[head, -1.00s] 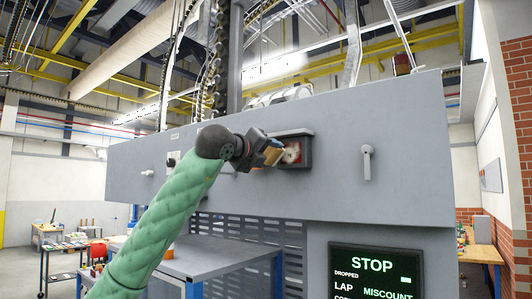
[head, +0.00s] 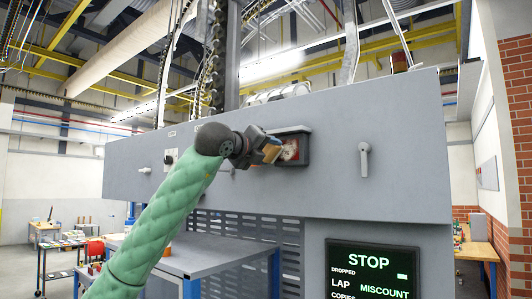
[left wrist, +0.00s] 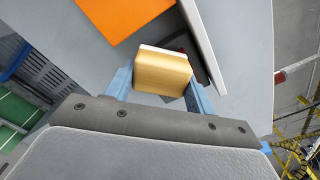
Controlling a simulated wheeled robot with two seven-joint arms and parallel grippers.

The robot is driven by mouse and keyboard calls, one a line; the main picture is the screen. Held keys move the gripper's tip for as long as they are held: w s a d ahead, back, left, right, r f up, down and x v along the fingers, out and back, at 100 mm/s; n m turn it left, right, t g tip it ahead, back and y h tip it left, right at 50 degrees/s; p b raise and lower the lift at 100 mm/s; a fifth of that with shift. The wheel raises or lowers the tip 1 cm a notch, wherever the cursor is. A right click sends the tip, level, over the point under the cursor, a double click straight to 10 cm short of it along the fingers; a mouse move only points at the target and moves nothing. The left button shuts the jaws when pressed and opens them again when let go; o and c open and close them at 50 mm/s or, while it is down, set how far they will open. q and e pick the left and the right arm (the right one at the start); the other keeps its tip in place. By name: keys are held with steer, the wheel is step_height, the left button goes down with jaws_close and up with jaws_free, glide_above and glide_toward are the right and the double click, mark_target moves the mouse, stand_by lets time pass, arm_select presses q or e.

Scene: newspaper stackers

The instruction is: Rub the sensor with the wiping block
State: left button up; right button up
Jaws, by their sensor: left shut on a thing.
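The sensor (head: 290,149) is a small red face with a pale smudge, set in a dark hooded housing on the long grey cabinet. My left gripper (head: 264,151) is right beside it, on its left side. It is shut on the wiping block (head: 271,154), a tan block. In the left wrist view the block (left wrist: 162,73) sits between the two blue-grey fingers (left wrist: 158,83), with a thin white layer along its far edge. I cannot tell whether the block touches the sensor. My right gripper is in neither view.
The grey cabinet (head: 400,180) fills the middle, with a white handle (head: 364,160) right of the sensor. A display (head: 372,269) below reads STOP and MISCOUNT. A grey table (head: 215,255) stands under the cabinet. An orange patch (left wrist: 122,14) lies beyond the block in the wrist view.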

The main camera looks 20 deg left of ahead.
arm_select(q)
steer(key=shift+w+d, duration=0.1)
steer(key=shift+w, duration=0.2)
steer(key=shift+w+d, duration=0.15)
steer(key=shift+w, duration=0.2)
steer(key=shift+s+d, duration=0.1)
steer(key=shift+s+d+f+b, duration=0.1)
steer(key=shift+s+d+b, duration=0.2)
steer(key=shift+d+b, duration=0.45)
steer(key=shift+s+d+b, duration=0.35)
steer(key=shift+d+b, duration=0.2)
steer(key=shift+d, duration=0.35)
